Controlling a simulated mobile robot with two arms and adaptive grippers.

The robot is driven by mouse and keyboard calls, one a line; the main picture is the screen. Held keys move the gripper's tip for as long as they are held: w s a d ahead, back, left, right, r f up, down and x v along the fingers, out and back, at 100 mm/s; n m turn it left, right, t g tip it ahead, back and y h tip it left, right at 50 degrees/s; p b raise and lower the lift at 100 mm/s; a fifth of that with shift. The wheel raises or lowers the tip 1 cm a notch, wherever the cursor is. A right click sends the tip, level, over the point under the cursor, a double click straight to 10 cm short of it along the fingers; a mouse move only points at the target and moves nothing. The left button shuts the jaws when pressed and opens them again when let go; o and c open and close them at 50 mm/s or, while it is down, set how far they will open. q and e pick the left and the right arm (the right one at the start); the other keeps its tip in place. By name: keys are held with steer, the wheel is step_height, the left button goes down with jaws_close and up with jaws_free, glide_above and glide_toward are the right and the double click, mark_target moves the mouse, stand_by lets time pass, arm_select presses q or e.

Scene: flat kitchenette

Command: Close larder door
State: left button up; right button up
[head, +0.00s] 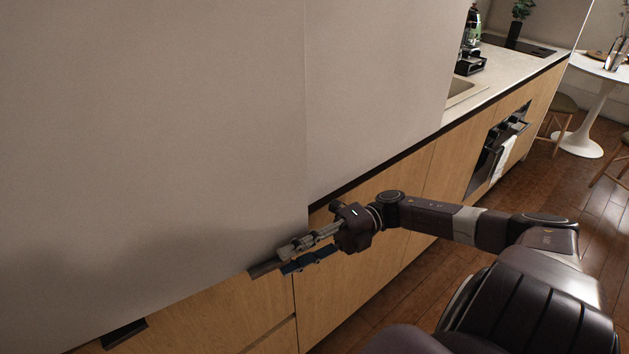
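A tall, plain pale panel, which I take to be the larder door (150,130), fills the left of the head view. Its right edge is a vertical seam beside a second pale panel (375,80). Its bottom edge hangs lower in the picture than that of the second panel, so it looks not flush with it; how far it stands out is hard to tell. My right gripper (276,269) is at the door's lower right corner, with its two fingers apart and nothing seen between them. Whether it touches the door is unclear. My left gripper is not in view.
Wooden base cabinets (350,280) run below the panels, with a dark handle slot (124,333) at lower left. Farther right are the worktop (510,68), an oven with a towel (503,156), a white round table (583,140) and stools. The wooden floor (440,265) is clear nearby.

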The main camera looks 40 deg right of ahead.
steer(key=v, duration=0.7)
steer(key=shift+c, duration=0.2)
